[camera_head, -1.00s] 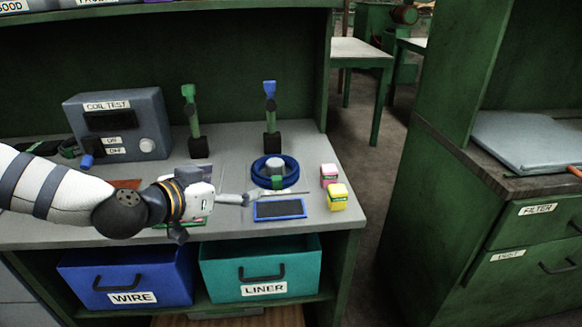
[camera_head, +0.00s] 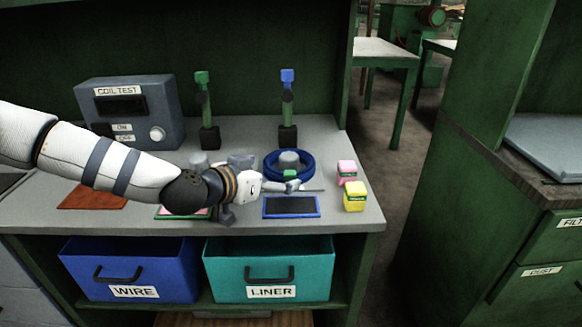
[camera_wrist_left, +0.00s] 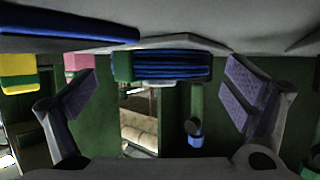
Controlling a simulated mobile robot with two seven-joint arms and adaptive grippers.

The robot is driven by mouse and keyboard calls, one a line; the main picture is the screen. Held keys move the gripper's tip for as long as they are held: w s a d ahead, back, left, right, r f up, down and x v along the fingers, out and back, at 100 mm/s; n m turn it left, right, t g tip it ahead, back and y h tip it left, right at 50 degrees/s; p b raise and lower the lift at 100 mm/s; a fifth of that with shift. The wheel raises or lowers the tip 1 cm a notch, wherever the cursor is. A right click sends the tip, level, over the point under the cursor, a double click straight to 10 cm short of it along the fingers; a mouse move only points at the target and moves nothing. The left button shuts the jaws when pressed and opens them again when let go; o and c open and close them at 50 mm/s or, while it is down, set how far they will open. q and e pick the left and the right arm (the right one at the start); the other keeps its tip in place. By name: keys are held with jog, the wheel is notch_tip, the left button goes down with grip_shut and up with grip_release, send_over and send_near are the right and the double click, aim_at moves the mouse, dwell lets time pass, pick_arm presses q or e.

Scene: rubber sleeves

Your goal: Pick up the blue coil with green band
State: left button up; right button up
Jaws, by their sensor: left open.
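The blue coil (camera_head: 307,166) lies around a grey round post on the workbench, with its green band (camera_head: 290,174) on the near side. In the left wrist view the coil (camera_wrist_left: 170,66) shows edge-on between my fingers, with the green band (camera_wrist_left: 123,67) at its left. My left gripper (camera_head: 292,186) is at the coil's near side, just in front of the band. Its two fingers (camera_wrist_left: 160,97) are spread apart with nothing held between them. Whether a finger touches the coil cannot be told. My right gripper is not in view.
A blue-framed dark pad (camera_head: 291,207) lies in front of the coil. A blue-topped stand (camera_head: 288,110) rises behind, a green-topped stand (camera_head: 207,110) further left. The coil tester (camera_head: 128,112) stands back left.

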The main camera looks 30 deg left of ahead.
pick_arm(q)
jog(key=shift+r, duration=0.1)
jog(key=c, duration=1.7)
grip_shut()
jog(key=o, duration=1.7)
grip_release()
